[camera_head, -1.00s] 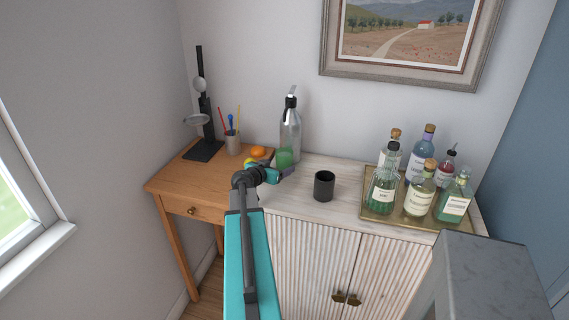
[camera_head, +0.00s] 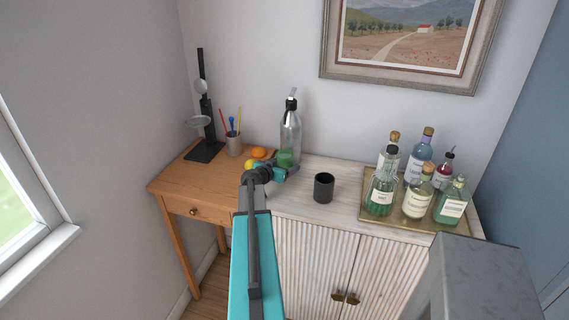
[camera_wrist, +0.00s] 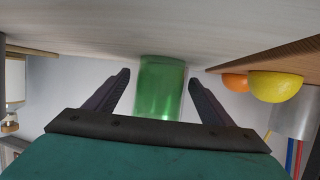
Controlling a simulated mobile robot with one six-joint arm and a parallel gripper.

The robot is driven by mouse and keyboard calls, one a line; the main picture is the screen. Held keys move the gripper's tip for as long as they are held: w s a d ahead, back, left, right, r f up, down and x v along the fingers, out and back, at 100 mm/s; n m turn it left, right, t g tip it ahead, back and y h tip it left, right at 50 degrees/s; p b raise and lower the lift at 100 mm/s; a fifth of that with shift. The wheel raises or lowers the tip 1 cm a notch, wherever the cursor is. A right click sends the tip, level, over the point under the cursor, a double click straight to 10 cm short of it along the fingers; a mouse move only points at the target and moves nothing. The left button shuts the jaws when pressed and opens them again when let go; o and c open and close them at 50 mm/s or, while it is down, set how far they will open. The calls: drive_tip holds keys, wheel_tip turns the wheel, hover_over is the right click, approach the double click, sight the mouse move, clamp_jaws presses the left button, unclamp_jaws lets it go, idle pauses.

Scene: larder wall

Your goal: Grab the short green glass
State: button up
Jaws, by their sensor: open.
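The short green glass (camera_head: 285,158) stands on the pale cabinet top, in front of the clear siphon bottle. My gripper (camera_head: 289,171) is just in front of it and partly hides its lower part. In the wrist view, where the surface shows at the top, the green glass (camera_wrist: 160,88) appears between the two open dark fingers of my gripper (camera_wrist: 160,77). Gaps show on both sides of the glass, and neither finger visibly touches it. How deep it sits between the fingers is hard to tell.
The siphon bottle (camera_head: 290,135) stands close behind the glass. An orange (camera_head: 259,153) and a lemon (camera_head: 249,164) lie to the left on the wooden desk (camera_head: 180,178). A dark cup (camera_head: 324,187) stands to the right, then a tray (camera_head: 375,216) of several bottles.

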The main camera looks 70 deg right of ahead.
drive_tip(key=shift+s+d+f, duration=0.1)
drive_tip(key=shift+d+f, duration=0.05)
drive_tip(key=shift+d, duration=0.3)
drive_tip(key=shift+c, duration=0.5)
drive_tip(key=c, duration=1.5)
drive_tip(key=shift+c, duration=0.2)
drive_tip(key=shift+r, duration=0.35)
